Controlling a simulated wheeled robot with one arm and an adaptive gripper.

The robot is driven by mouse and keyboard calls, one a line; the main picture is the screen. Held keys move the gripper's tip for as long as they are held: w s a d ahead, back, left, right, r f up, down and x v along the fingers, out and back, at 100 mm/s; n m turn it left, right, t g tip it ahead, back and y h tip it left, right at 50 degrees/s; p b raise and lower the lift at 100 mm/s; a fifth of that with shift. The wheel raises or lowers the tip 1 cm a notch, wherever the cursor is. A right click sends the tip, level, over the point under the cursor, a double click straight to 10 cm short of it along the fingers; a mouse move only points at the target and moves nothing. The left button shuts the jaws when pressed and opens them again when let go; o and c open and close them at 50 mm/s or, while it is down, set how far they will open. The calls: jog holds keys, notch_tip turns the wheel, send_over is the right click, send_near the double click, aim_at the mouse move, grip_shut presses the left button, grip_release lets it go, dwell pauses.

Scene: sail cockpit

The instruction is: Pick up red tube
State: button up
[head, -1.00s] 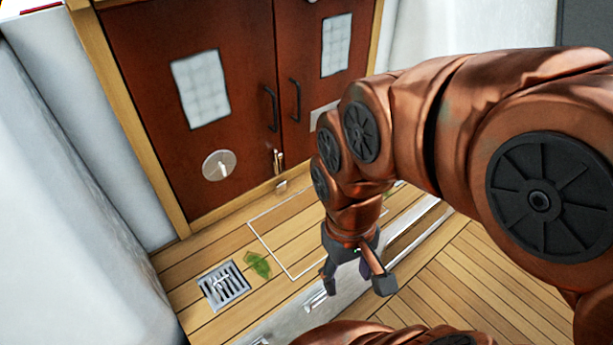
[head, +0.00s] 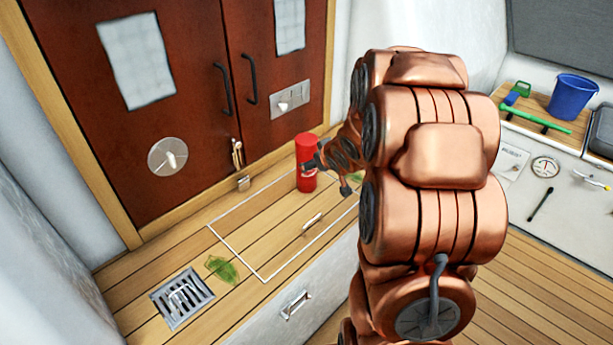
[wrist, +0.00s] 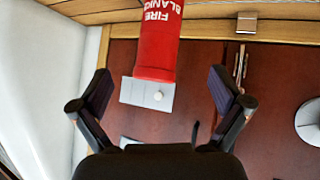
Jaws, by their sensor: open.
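The red tube (head: 306,152) stands upright on the wooden bench against the cabinet doors, in the middle of the head view. In the wrist view, which looks upside down, the red tube (wrist: 158,45) with white "FIRE BLANKET" lettering, partly cut off, shows at the top. My gripper (head: 327,176) is beside the tube on its right in the head view, with one finger overlapping it in the picture. In the wrist view my gripper (wrist: 160,88) is open and empty. The tube lines up with the gap between the fingers but appears beyond their tips. Contact cannot be told.
The brown doors (head: 180,130) rise behind, with a padlock (head: 243,183) and a switch panel (head: 290,100). A floor grate (head: 181,298) and a green leaf-like piece (head: 222,269) lie at front left. A blue bucket (head: 572,96) stands on the right counter.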

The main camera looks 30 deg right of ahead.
jog(key=w+d+f+t+y+b, duration=0.2)
jog(key=w+f+t+b, duration=0.2)
jog(key=w+f, duration=0.6)
jog(key=shift+w+d+y+b, duration=0.35)
jog(key=shift+w+b, duration=0.25)
jog(key=shift+b, duration=0.2)
jog(key=shift+f, duration=0.1)
jog(key=c, duration=1.6)
